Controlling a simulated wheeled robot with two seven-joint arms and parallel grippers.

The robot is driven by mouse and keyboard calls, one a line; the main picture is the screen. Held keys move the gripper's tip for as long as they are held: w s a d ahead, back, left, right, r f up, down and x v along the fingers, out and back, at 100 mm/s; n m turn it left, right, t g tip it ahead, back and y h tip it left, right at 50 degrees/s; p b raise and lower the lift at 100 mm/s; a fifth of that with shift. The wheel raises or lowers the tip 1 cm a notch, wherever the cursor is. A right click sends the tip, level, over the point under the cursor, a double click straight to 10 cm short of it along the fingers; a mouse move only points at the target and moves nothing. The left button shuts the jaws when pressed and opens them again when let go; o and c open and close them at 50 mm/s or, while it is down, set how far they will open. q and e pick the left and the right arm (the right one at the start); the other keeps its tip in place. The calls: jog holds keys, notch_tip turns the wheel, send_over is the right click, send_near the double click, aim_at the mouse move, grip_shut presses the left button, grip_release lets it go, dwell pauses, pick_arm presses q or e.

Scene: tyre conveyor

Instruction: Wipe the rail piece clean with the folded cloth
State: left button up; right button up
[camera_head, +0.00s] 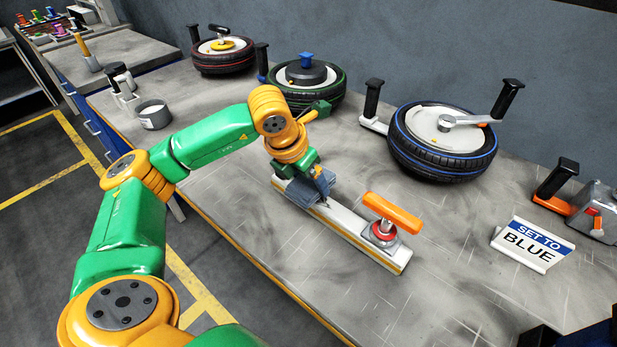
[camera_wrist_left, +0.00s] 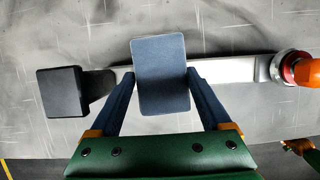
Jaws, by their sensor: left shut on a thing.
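The rail piece (camera_head: 345,232) is a long pale bar with a wood-coloured edge, lying on the grey workbench. A red clamp with an orange handle (camera_head: 393,213) sits at its near right end. My left gripper (camera_head: 318,188) is over the rail's far left part, shut on the folded blue-grey cloth (camera_head: 300,191). In the left wrist view the cloth (camera_wrist_left: 160,73) lies flat across the rail (camera_wrist_left: 232,69) between the two fingers. Whether it presses on the rail is hard to tell. A dark blue part at the head view's bottom right corner may be my right gripper; its jaws cannot be read.
A "SET TO BLUE" sign (camera_head: 533,244) stands at right. A black block (camera_wrist_left: 62,92) is by the rail's left end in the wrist view. A round tin (camera_head: 154,115) stands at back left.

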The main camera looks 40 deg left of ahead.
pick_arm(q)
jog(key=shift+f+b, duration=0.65)
jog(key=shift+f, duration=0.05)
